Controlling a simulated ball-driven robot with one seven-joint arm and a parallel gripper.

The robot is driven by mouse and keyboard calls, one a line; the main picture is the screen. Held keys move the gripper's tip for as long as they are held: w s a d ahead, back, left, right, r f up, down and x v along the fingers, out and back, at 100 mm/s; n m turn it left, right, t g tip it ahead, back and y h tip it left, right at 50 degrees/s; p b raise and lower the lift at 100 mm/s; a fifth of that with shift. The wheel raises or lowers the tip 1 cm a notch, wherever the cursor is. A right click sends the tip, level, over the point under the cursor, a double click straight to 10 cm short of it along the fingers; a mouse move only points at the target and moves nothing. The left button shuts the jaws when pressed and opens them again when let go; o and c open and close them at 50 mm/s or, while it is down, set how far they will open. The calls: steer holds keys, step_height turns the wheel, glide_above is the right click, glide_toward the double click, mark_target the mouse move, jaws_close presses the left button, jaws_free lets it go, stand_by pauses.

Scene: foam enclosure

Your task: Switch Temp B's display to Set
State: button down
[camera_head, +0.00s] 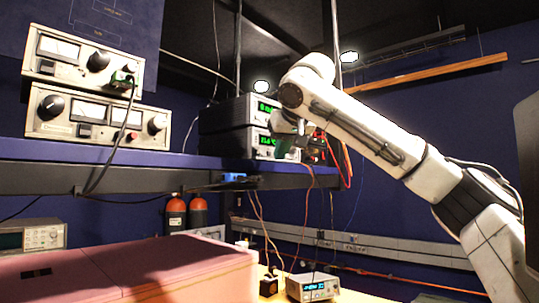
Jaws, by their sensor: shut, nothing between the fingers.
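Two dark instruments with green digits are stacked on the blue shelf. They are the upper unit (235,112) and the lower unit (235,143). The lower display (266,141) shows digits that look like a temperature; the upper display (266,107) is partly hidden by my arm. No label is readable, so I cannot tell which unit is Temp B, nor the state of any display switch. My gripper (284,150) is shut and empty at the right front of the lower unit. It covers part of that front panel, and I cannot tell whether it touches.
Two beige metered instruments (97,117) stand on the shelf (120,158) at left. Red and black cables (343,165) hang right of the stack. Below are a pink foam block (140,272), orange cylinders (176,215) and a small display box (312,287).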

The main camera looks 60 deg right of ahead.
steer(key=shift+w, duration=0.15)
steer(key=shift+w+d, duration=0.1)
steer(key=shift+w, duration=0.2)
steer(key=shift+w+p, duration=0.3)
steer(key=shift+p, duration=0.1)
stand_by(0.7)
steer(key=shift+s, duration=0.15)
stand_by(0.3)
steer(key=shift+s+b, duration=0.45)
steer(key=shift+s, duration=0.15)
steer(key=s+b, duration=0.1)
steer(key=s, duration=0.1)
steer(key=s+a+b, duration=0.1)
steer(key=s, duration=0.2)
steer(key=shift+a, duration=0.2)
